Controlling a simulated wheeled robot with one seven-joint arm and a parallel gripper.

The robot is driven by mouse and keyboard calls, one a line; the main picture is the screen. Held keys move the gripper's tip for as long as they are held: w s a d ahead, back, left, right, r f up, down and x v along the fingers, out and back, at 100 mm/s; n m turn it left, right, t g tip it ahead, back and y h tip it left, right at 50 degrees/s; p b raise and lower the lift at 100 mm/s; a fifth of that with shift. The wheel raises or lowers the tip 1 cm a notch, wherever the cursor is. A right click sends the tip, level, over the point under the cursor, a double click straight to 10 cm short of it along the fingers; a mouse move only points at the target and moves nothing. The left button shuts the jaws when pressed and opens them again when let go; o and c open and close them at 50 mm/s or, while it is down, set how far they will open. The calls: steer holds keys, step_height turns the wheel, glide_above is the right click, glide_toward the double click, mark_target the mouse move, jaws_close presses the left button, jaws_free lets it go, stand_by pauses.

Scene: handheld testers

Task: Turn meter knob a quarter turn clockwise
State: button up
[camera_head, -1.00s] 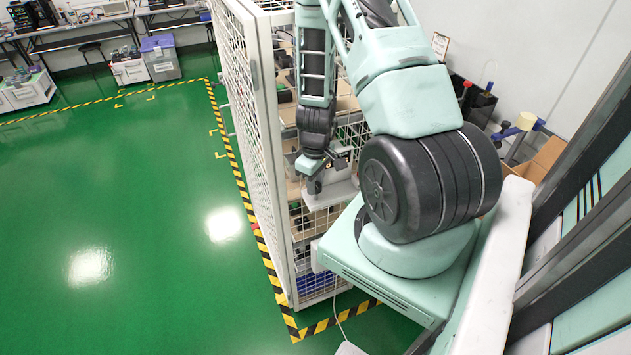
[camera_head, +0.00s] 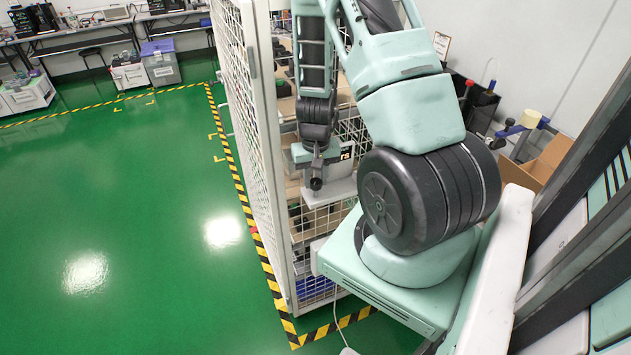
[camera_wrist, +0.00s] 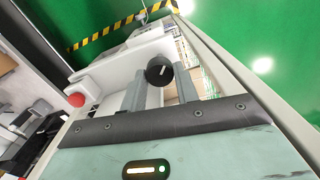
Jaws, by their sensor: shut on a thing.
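In the wrist view a round black knob (camera_wrist: 160,71) with a white pointer line sits between the two grey fingers of my gripper (camera_wrist: 161,84). The fingers are shut on its sides. The pointer line slants slightly toward the upper right. In the head view my gripper (camera_head: 317,170) hangs beneath the dark wrist, above a pale ledge at the cage. The meter's body and face cannot be made out clearly in either view.
A white mesh cage (camera_head: 262,150) stands close on the left of my arm, with shelves inside. Yellow-black tape (camera_head: 240,190) runs along the green floor, which is open to the left. A cardboard box (camera_head: 545,160) stands at the right.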

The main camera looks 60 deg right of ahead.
mark_target(316, 181)
steer(key=m+b, duration=0.1)
steer(key=m, duration=0.5)
steer(key=shift+b, duration=0.3)
steer(key=shift+m, duration=0.3)
steer(key=o, duration=0.7)
steer(key=shift+r, duration=0.1)
step_height(316, 181, up, 17)
steer(key=shift+r+p, duration=0.15)
steer(key=shift+p, duration=0.2)
